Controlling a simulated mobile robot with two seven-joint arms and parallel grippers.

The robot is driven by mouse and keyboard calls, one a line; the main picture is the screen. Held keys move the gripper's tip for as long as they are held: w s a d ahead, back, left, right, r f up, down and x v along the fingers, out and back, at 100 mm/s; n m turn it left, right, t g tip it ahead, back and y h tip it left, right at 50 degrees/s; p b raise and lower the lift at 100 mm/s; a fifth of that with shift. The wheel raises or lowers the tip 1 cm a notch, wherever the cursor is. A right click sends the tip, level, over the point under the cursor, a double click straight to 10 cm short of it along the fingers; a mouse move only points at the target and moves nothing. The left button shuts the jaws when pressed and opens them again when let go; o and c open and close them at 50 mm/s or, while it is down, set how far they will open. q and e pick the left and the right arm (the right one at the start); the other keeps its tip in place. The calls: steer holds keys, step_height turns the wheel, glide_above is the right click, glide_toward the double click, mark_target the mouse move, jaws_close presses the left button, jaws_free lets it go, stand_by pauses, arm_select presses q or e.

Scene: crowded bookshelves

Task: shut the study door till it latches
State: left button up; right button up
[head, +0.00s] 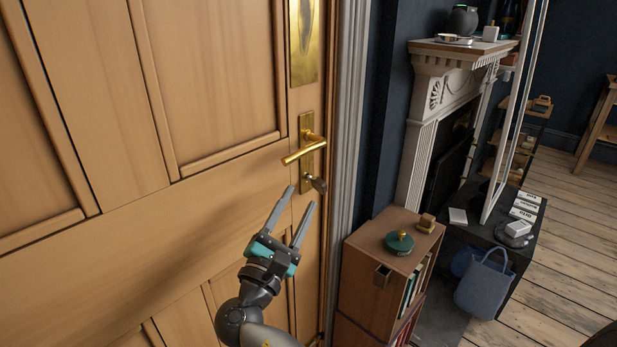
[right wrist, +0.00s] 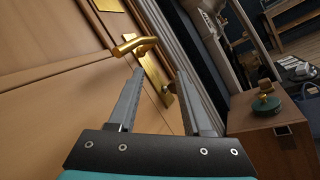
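The study door (head: 110,190) is a panelled wooden door that fills the left of the head view. It carries a brass lever handle (head: 303,150) on a brass plate, with a brass plate above it. The door's right edge lies close to the white frame (head: 348,150); I cannot tell whether it is latched. My right gripper (head: 301,195) is open and empty, with its fingertips just below the lever. In the right wrist view the lever (right wrist: 133,46) is beyond the open fingers (right wrist: 160,72), apparently apart from them. My left gripper is not in view.
A low wooden bookcase (head: 392,244) with a green lidded pot (head: 399,243) stands right of the door frame. Beyond it are a white fireplace (head: 440,95) and a blue bag (head: 484,287). Bare floorboards (head: 570,245) lie at the far right.

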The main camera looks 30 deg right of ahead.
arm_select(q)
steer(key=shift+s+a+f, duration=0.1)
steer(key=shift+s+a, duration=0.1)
arm_select(e)
steer(key=shift+v, duration=2.1)
step_height(320, 180, down, 20)
steer(key=w+d+n+y, duration=0.1)
steer(key=n+y, duration=0.1)
steer(key=y, duration=0.5)
steer(key=s+f+m+g+y+p, duration=0.1)
steer(key=s+f+m+g+y, duration=0.4)
steer(key=f, duration=1.2)
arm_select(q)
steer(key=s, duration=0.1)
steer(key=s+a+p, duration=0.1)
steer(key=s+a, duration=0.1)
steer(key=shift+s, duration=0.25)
arm_select(e)
steer(key=s+f+m+g+y, duration=0.1)
steer(key=s+f+m, duration=0.3)
steer(key=s, duration=0.6)
steer(key=s+f+m+g+y, duration=0.2)
steer(key=s+f+m, duration=0.2)
steer(key=s, duration=0.6)
steer(key=s+f+m+g+y, duration=0.2)
steer(key=s+f+m, duration=0.2)
steer(key=s+f, duration=0.4)
steer(key=shift+s, duration=1.15)
